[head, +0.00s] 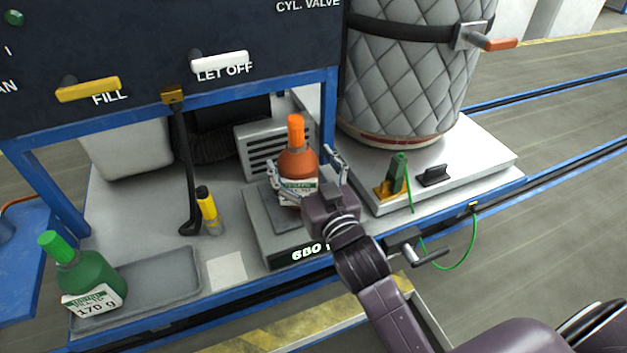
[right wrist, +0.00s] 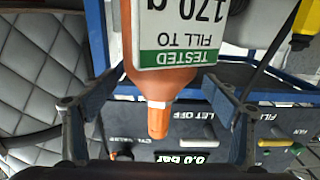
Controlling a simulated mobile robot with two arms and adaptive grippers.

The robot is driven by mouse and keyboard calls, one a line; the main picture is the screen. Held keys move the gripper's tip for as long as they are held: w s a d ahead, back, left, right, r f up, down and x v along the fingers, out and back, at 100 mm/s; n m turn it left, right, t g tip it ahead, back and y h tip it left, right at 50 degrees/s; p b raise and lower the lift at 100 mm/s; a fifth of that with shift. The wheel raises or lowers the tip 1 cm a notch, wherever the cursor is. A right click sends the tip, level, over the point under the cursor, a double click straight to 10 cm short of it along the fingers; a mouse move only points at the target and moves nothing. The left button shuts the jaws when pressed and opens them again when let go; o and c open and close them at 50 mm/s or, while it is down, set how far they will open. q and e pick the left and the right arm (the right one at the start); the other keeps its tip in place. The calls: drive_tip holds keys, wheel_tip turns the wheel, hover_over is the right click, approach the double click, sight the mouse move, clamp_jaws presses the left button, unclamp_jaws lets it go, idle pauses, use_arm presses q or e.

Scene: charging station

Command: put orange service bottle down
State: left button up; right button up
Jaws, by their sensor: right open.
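My right gripper (head: 304,172) is open, with one finger on each side of the bottle. In the right wrist view the bottle (right wrist: 160,82) appears upside down between the spread fingers, with visible gaps on both sides. The gripper's wrist partly covers the scale and the lower right of the bottle. My left gripper is out of view.
A green bottle (head: 83,275) stands in a grey tray (head: 163,277) at the left. A yellow marker-like object (head: 207,211) and a black lever (head: 188,190) are left of the scale. A quilted cylinder (head: 408,70) stands behind right. The blue-framed panel (head: 150,40) overhangs the back.

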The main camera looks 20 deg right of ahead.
drive_tip(key=s+b, duration=0.1)
drive_tip(key=s, duration=0.9)
drive_tip(key=shift+s+d+b, duration=0.2)
drive_tip(key=shift+s+b, duration=0.1)
drive_tip(key=shift+b, duration=0.05)
